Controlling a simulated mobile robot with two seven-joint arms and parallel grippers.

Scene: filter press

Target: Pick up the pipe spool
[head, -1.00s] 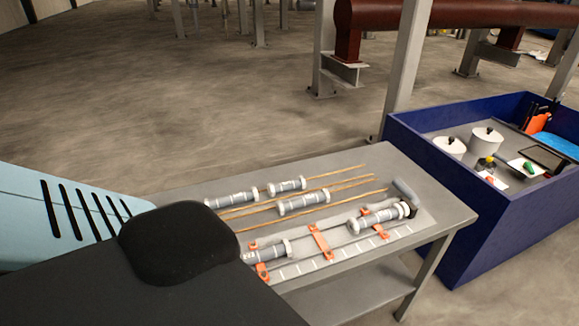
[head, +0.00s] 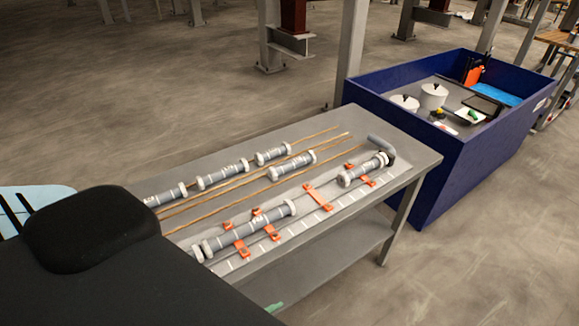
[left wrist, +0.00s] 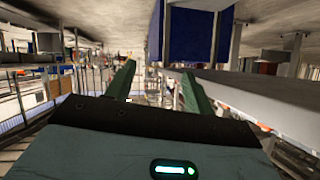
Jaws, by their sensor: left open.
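Several grey pipe spools with white flanged ends lie on the grey table. One long spool (head: 248,228) lies at the near side by orange clamps, and a shorter spool (head: 362,170) lies at the right end of the same row. Smaller spools (head: 222,174) lie farther back among thin brown rods. Which spool is meant cannot be told. My left gripper (left wrist: 160,84) shows in the left wrist view with its two green fingers apart and nothing between them. It is not seen in the head view. My right gripper is in neither view.
The grey table (head: 408,148) has an orange-clamped, white-marked strip along its near edge. A dark blue bin (head: 460,170) with white cylinders and other items stands to its right. Steel posts (head: 350,55) stand behind. The floor behind the table is open.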

